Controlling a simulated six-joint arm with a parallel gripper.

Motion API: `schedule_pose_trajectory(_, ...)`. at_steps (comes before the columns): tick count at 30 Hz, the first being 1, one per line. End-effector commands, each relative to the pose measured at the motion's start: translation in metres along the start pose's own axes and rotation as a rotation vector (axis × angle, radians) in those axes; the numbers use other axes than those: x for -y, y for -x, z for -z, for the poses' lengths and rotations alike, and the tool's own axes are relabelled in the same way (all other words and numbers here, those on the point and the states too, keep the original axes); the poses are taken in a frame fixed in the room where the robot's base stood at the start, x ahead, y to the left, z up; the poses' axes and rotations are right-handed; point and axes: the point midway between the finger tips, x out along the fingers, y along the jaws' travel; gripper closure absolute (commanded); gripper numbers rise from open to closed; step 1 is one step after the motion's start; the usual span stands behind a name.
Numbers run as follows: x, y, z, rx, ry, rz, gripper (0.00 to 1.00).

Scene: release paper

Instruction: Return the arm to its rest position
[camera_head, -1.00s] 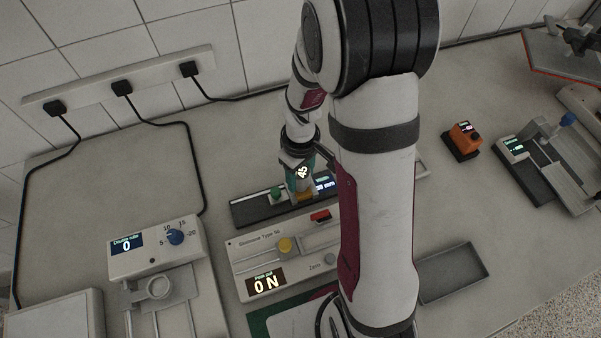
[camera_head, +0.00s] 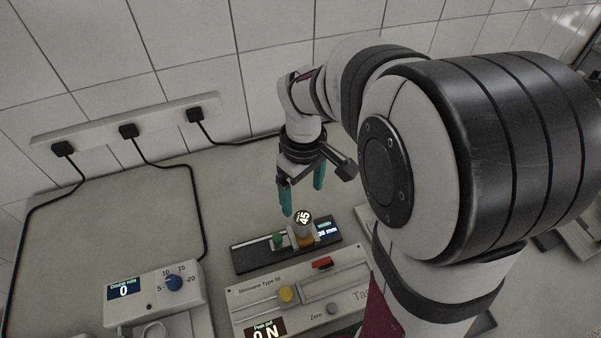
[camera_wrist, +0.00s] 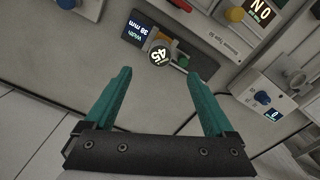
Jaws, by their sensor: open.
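My gripper (camera_head: 302,200) has two teal fingers spread apart with nothing between them. It is raised above and a little behind the dark width-gauge block in the head view. In the wrist view my gripper (camera_wrist: 158,100) also shows open and empty. A small cylinder marked 45 (camera_head: 304,226) stands upright on the dark gauge block (camera_head: 252,259), apart from the fingers. In the wrist view the 45 cylinder (camera_wrist: 160,54) lies beyond the fingertips, and the gauge display reads 38 mm. My arm hides much of the right side of the head view.
A double-rule unit (camera_head: 190,297) with a blue knob is at left. A power strip (camera_head: 95,136) with black cables runs along the tiled wall. The counter at left is clear.

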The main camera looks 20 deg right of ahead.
Motion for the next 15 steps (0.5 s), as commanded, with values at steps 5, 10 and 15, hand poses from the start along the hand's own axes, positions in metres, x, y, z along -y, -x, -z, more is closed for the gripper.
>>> schedule_pose_trajectory(5, 0.000, 0.033, 0.000, -0.002, 0.000, -0.001, 0.11)
schedule_pose_trajectory(10, 0.029, 0.052, -0.026, -0.011, -0.167, 0.025, 0.11)
schedule_pose_trajectory(15, 0.105, 0.055, -0.103, -0.002, -0.667, 0.117, 0.11)
